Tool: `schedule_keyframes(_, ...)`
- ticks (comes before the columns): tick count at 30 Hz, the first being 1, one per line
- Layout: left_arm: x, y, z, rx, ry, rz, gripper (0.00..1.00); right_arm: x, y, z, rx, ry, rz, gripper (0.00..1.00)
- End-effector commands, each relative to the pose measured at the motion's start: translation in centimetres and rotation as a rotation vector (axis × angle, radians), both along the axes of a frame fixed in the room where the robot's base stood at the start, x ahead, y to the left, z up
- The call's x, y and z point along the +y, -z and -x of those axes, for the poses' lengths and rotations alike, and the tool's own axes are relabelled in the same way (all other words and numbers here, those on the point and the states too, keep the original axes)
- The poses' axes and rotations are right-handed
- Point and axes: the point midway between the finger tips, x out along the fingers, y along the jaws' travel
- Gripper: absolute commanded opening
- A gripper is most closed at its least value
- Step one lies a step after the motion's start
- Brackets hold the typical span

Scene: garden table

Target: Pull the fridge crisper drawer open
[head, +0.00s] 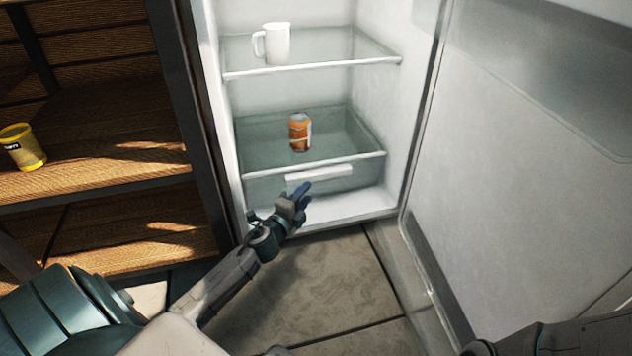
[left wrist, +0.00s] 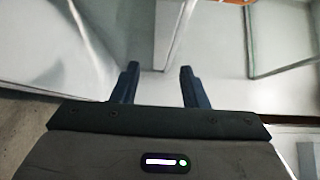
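The crisper drawer (head: 265,187) is a greenish clear box under the lower shelf of the open fridge. Its front sits about level with the shelf edge, so it looks closed. A white bar handle (head: 325,172) runs across its front. My left gripper (head: 303,188) is at the handle's left part, just in front of it. In the left wrist view the handle (left wrist: 168,30) appears upright, in line with the gap between the two open dark fingers (left wrist: 157,72). I cannot tell whether they touch it. My right gripper is not in view; only part of my right arm shows bottom right.
An orange can (head: 300,132) stands on the lower glass shelf and a white mug (head: 277,44) on the upper shelf (head: 340,64). The fridge door (head: 520,170) stands open at right. A wooden rack (head: 100,130) with a yellow can (head: 22,147) is at left. The tiled floor (head: 335,290) in front is clear.

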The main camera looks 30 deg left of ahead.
Motion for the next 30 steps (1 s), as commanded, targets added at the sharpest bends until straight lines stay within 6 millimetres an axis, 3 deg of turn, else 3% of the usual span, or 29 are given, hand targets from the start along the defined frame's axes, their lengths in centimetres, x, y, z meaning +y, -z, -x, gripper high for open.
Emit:
schedule_keyframes(6,0.3,-0.4,-4.0,-0.002,0.0,0.004,0.4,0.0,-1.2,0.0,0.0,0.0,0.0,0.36)
schedule_keyframes(12,0.4,-0.2,-6.2,-0.001,0.0,0.002,0.4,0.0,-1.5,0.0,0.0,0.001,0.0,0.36)
schedule_keyframes(24,0.5,0.0,-6.9,-0.001,0.001,0.001,0.4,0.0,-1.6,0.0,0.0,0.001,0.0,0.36)
schedule_keyframes(30,0.5,0.0,-6.8,0.0,0.001,0.001,0.03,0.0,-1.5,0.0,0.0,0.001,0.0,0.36)
